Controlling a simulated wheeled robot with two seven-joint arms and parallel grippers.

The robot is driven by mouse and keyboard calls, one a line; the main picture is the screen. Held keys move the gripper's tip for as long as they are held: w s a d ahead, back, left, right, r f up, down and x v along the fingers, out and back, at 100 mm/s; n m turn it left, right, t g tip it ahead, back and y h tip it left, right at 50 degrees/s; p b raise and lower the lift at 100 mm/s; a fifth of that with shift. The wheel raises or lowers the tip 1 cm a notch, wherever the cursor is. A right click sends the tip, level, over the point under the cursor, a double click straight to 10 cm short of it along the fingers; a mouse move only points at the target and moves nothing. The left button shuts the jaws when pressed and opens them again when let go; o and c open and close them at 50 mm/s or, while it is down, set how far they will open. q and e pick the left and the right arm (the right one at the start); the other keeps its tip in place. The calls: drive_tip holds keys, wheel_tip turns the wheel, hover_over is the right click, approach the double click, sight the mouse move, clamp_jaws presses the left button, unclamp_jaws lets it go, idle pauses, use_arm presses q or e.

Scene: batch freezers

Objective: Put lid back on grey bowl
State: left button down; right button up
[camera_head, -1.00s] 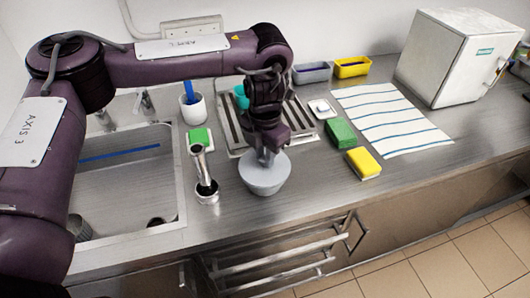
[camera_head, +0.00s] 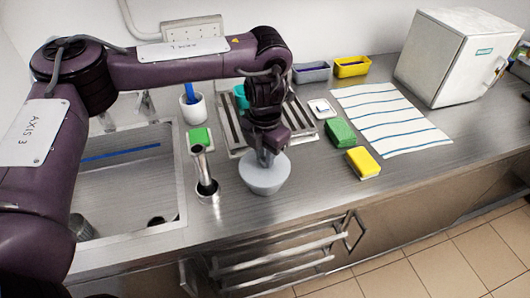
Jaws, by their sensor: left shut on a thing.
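The grey bowl (camera_head: 265,183) stands on the steel counter, right of the sink and in front of the drainer. A grey lid (camera_head: 282,164) appears to sit at the top of the bowl; whether it is fully seated I cannot tell. My left gripper (camera_head: 265,158) points down over the middle of the bowl, shut on the lid. Its fingertips and the lid's grip are largely hidden by the gripper and wrist. My right gripper is not in view.
A metal tap-like fitting (camera_head: 206,178) stands close left of the bowl. The sink (camera_head: 125,190) lies further left. A green sponge (camera_head: 340,132) and a yellow sponge (camera_head: 363,161) lie to the right, near a striped cloth (camera_head: 390,118). Counter in front is clear.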

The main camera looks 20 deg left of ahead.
use_arm(q)
drive_tip(key=c, duration=0.7)
unclamp_jaws()
drive_tip(key=shift+r+p, duration=3.55)
drive_tip(key=shift+p, duration=0.25)
clamp_jaws()
